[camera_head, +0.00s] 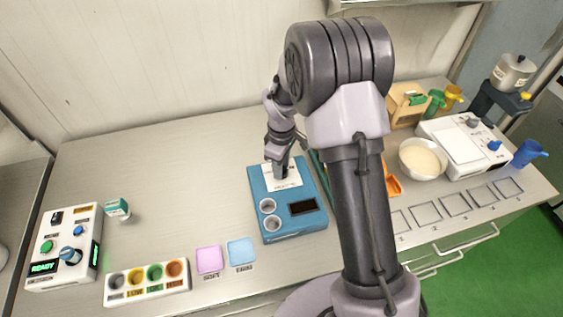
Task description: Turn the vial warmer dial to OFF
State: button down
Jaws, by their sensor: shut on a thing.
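A blue box (265,238), which looks like the vial warmer, stands mid-table with two round wells, a dark display and a white label panel (291,180) at its back. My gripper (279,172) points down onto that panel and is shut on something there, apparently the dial. The dial is hidden behind the fingers, so its setting cannot be read. The display shows no readable text from here.
A white box with a green READY display (44,267) and a small teal-labelled vial (118,209) are at left. A coloured-well tray (147,294) and pink (209,259) and blue pads (241,251) lie in front. A bowl (422,158) stands right, beyond my arm.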

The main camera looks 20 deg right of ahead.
jog(key=shift+n+p, duration=0.7)
jog(key=shift+n, duration=1)
jog(key=c, duration=0.9)
grip_release()
jog(key=shift+c, duration=0.2)
notch_tip(320, 180, up, 17)
jog(key=p, duration=0.3)
jog(key=shift+r+p, duration=0.2)
jog(key=shift+p, duration=0.2)
